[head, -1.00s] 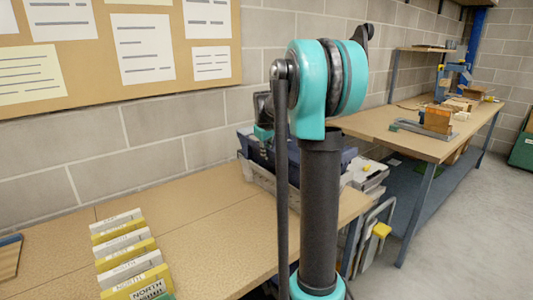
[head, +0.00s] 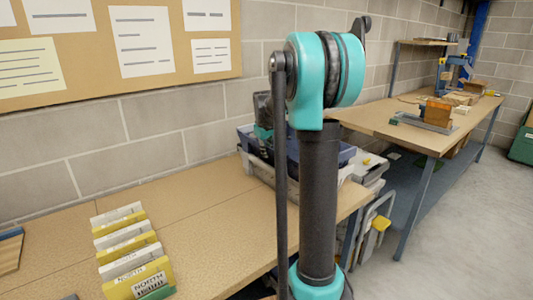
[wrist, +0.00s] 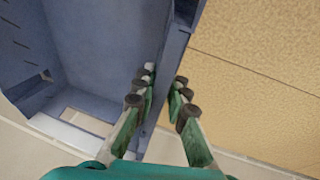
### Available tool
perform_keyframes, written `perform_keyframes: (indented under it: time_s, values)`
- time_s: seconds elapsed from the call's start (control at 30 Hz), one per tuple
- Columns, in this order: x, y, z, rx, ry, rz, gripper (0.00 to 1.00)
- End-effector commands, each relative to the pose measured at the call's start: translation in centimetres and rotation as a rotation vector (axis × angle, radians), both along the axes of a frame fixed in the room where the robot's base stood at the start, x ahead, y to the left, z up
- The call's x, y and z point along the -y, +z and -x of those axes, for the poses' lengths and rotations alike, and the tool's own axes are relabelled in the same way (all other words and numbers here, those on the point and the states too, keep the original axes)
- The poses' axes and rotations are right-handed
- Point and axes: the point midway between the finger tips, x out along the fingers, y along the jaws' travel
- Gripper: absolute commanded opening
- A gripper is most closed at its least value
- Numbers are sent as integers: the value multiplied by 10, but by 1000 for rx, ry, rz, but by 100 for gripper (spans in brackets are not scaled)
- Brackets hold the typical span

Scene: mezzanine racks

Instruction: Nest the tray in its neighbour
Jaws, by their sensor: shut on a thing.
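A dark blue tray (wrist: 95,45) fills the left of the wrist view. My gripper (wrist: 164,84) is shut on its side wall, one finger inside and one outside. In the head view the blue tray (head: 347,154) shows behind my arm, at the bench's far end. A light grey tray (head: 262,171) is under and around its lower part; the blue tray overlaps it. My arm hides much of both trays, so I cannot tell how deep the blue one sits. A pale rim (wrist: 75,133) shows below the blue tray in the wrist view.
The wooden bench (head: 195,200) is clear left of the trays. A row of yellow and white cards (head: 130,250) stands near its front. The block wall (head: 160,130) runs close behind. A second bench (head: 400,125) with boxes stands beyond.

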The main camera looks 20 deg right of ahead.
Motion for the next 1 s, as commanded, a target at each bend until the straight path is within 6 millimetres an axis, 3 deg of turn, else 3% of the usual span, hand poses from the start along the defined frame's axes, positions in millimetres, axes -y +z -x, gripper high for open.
perform_keyframes:
  time_s: [0.3,0.33,0.53,1.0]
  values:
    - [0,0,0,0,1,1,0]
    - [0,0,0,0,1,1,13]
    - [0,0,0,0,0,1,37]
    - [-1,5,2,0,0,-1,37]
